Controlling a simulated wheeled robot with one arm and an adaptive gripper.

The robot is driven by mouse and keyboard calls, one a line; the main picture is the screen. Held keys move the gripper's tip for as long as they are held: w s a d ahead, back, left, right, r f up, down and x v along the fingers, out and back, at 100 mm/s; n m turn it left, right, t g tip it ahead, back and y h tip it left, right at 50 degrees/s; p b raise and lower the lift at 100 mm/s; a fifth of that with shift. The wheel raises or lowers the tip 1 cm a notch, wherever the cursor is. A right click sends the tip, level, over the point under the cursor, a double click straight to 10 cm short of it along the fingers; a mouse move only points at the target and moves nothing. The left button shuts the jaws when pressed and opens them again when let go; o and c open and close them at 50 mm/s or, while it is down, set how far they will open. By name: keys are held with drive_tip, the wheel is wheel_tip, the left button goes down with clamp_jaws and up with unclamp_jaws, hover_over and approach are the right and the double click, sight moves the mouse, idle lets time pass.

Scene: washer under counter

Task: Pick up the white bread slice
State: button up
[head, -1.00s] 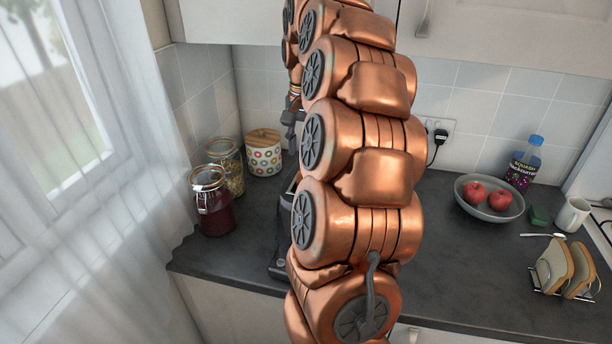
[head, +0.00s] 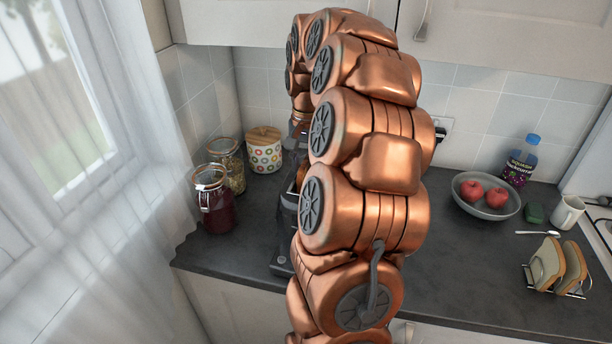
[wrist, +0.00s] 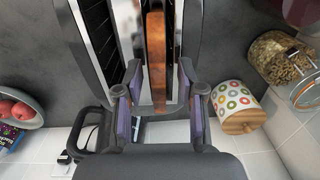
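A bread slice (wrist: 157,58) stands on edge in a slot of the dark toaster (wrist: 92,40) in the wrist view. I see mainly its brown crust edge, so I cannot tell whether its faces are white. My gripper (wrist: 160,80) is open, with one finger on each side of the slice and visible gaps between. In the head view the toaster (head: 282,262) is mostly hidden behind my copper arm. Two more slices with pale faces (head: 547,264) stand in a wire rack at the right of the counter.
Glass jars (head: 215,205) and a dotted canister (head: 264,152) stand left of the toaster. A bowl of apples (head: 487,198), a squash bottle (head: 521,160) and a white mug (head: 567,212) are at the right. The counter is clear between toaster and rack.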

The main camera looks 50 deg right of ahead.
clamp_jaws()
drive_tip(key=shift+r, duration=0.15)
wheel_tip(320, 180, up, 8)
drive_tip(key=b, duration=0.3)
drive_tip(key=shift+r, duration=0.15)
wheel_tip(320, 180, up, 4)
drive_tip(key=shift+r+p, duration=0.25)
drive_tip(key=shift+p, duration=0.15)
idle(0.7)
